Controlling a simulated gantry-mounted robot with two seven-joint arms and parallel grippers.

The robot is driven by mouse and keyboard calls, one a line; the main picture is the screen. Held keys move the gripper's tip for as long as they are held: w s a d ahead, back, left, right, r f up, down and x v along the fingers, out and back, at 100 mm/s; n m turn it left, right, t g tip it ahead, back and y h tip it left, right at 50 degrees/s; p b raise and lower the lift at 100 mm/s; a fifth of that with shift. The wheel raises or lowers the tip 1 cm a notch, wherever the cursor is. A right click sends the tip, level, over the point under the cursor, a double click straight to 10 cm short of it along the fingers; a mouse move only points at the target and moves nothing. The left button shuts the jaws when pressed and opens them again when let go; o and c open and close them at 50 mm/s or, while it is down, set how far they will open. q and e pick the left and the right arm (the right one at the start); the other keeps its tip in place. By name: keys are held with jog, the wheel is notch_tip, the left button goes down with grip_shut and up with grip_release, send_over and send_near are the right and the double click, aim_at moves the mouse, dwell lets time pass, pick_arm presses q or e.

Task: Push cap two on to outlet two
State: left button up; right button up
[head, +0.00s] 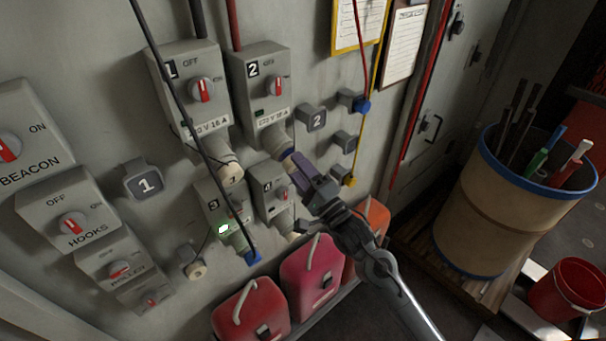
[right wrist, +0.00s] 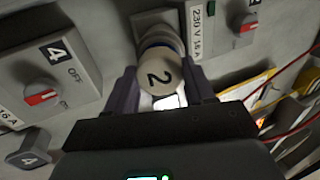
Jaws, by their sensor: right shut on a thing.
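Outlet two is the grey box marked 2 (head: 262,85), with its red-marked switch and its socket (head: 275,138) angled out below. My right gripper (head: 298,170) is at the mouth of that socket. In the right wrist view its fingers (right wrist: 160,90) are shut on cap two (right wrist: 160,78), a cream cap with a black 2 facing the camera. The cap is in line with the socket, and a blue ring shows behind it. In the head view the fingers mostly hide the cap. I cannot tell how far it is seated. My left gripper is not in view.
Outlet one (head: 185,88) is close on the left, with a black cable crossing in front. Outlets three (head: 218,205) and four (head: 270,188) are below. Red cans (head: 312,270) stand under the panel. A barrel (head: 495,210) and red bucket (head: 568,290) are at right.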

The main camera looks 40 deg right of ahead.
jog(key=shift+w+r, duration=0.1)
jog(key=shift+w, duration=0.05)
dwell(0.4)
jog(key=shift+p, duration=0.55)
dwell(0.3)
jog(key=shift+p, duration=0.35)
dwell(0.3)
jog(key=shift+w+r, duration=0.2)
jog(key=shift+w, duration=0.3)
jog(key=o, duration=1.5)
jog(key=shift+c, duration=0.2)
